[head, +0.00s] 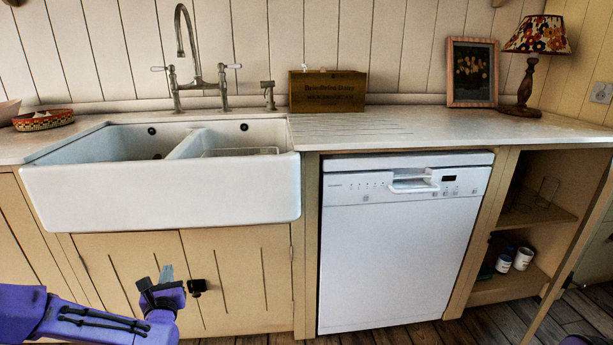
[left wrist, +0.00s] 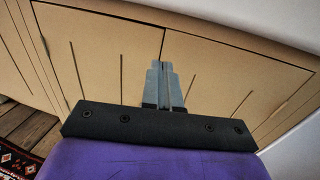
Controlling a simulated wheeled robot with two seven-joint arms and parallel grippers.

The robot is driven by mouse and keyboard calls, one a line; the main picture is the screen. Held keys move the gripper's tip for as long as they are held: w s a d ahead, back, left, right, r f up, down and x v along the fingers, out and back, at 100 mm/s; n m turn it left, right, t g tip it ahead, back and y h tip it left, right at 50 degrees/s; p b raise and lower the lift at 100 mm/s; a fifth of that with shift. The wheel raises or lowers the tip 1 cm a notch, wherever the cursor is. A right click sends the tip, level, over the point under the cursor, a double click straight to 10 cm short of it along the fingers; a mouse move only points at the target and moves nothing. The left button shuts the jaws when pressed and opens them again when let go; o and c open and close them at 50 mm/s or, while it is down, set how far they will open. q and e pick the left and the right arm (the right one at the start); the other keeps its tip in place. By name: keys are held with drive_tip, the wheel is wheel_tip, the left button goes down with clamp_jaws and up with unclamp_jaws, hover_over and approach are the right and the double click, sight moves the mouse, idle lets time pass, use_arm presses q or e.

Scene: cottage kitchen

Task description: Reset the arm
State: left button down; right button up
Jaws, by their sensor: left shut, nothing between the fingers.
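My left gripper (head: 166,273) is at the lower left of the head view, on a purple arm that comes in from the left. It is in front of the cabinet doors (head: 240,262) under the sink. In the left wrist view its two grey fingers (left wrist: 162,84) are together with nothing between them, and the tan cabinet doors (left wrist: 100,55) are beyond them. A dark knob (head: 198,287) on the doors shows just right of the gripper. I cannot tell the gap between the gripper and the doors. My right gripper is not in view.
A white farmhouse sink (head: 160,195) juts out above the gripper. A closed white dishwasher (head: 400,245) is to the right, then open shelves (head: 525,215) with small cans. The counter (head: 420,125) holds a wooden box (head: 327,92), a framed picture (head: 472,72) and a lamp (head: 530,60).

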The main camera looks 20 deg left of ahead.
use_arm(q)
drive_tip(key=s+d+f+m+g+h, duration=0.3)
drive_tip(key=d+f+m, duration=0.35)
drive_tip(key=m, duration=0.55)
drive_tip(key=s+d+f+m+g+h, duration=0.2)
drive_tip(key=s+d+f+m+h, duration=0.15)
drive_tip(key=d+f+m, duration=0.55)
drive_tip(key=s+d+f+m+g, duration=0.25)
drive_tip(key=s+m, duration=0.25)
drive_tip(key=s, duration=0.3)
drive_tip(key=s+d+f+m+g, duration=0.25)
drive_tip(key=s+m, duration=0.25)
drive_tip(key=s, duration=0.3)
drive_tip(key=s+d+f+m+g, duration=0.2)
drive_tip(key=s+f+m, duration=0.25)
drive_tip(key=s, duration=0.45)
wheel_tip(320, 180, up, 19)
drive_tip(key=p, duration=1.8)
drive_tip(key=shift+w+a+r+m, duration=0.15)
drive_tip(key=shift+w+m, duration=0.1)
drive_tip(key=shift+m, duration=0.1)
drive_tip(key=shift+h, duration=0.25)
